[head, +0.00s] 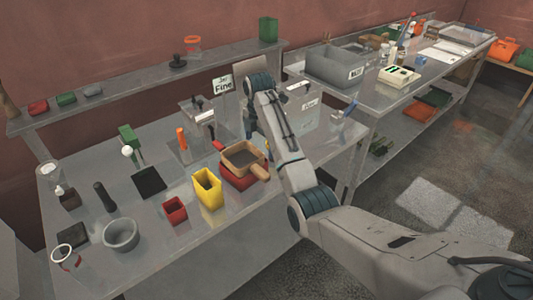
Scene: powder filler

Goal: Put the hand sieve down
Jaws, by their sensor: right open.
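My right arm reaches in from the lower right and bends down at the wrist just behind the sieve. My right gripper (250,128) is open, near the sieve's far side; its fingertips are small and partly hidden, so I cannot tell whether they touch anything. My left gripper is not in view.
A yellow bin (207,188) and a small red bin (175,210) stand left of the sieve. A grey bowl (121,234) and a black pad (149,182) lie farther left. A "Jar Fine" sign (223,85) stands behind. The bench's front right is clear.

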